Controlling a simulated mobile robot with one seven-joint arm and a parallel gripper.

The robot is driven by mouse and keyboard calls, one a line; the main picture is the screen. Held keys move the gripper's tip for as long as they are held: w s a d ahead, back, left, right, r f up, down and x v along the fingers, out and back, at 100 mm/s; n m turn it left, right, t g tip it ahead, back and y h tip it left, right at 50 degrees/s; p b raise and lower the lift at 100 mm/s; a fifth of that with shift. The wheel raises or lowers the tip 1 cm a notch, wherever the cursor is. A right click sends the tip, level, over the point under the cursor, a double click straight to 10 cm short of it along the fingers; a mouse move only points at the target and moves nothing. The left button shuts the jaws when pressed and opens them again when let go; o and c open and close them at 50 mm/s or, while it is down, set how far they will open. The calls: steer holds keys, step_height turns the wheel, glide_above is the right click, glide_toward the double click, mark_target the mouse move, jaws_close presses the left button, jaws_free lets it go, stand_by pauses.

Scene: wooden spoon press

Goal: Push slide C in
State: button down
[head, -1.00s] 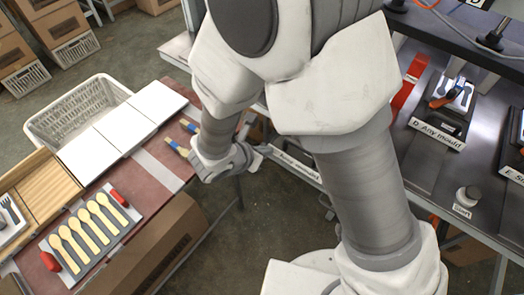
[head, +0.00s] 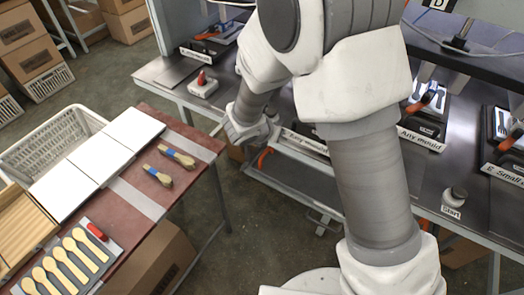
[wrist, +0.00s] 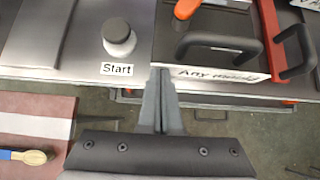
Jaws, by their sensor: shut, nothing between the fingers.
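My gripper is shut and empty; its fingers (wrist: 161,98) point at the front edge of the bench in the wrist view. In the head view my gripper (head: 270,119) is in front of the bench, partly hidden by my arm. A slide front labelled "Any mould" (wrist: 225,78) with a black bar handle (wrist: 215,42) is just right of my fingertips in the wrist view. I cannot read its letter, so I cannot confirm it is slide C. In the head view a partly hidden "Any mould" label (head: 305,143) shows beside my arm.
Another Any mould station (head: 422,139) stands further right. The red-brown table (head: 190,148) holds brushes (head: 176,156) and wooden spoons (head: 62,262). Open floor lies between table and bench.

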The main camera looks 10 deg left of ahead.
steer(key=w+d+p, duration=0.1)
steer(key=w+d, duration=0.1)
steer(key=w, duration=0.3)
steer(key=w+d+p, duration=0.1)
steer(key=w+d, duration=0.2)
steer(key=w, duration=0.3)
steer(key=w+d+p, duration=0.1)
steer(key=w+d, duration=0.1)
steer(key=w, duration=0.4)
steer(key=shift+w+d, duration=0.15)
steer(key=shift+w, duration=0.1)
steer(key=shift+w+r, duration=0.1)
steer(key=shift+w, duration=0.05)
steer(key=shift+w+d+r, duration=0.1)
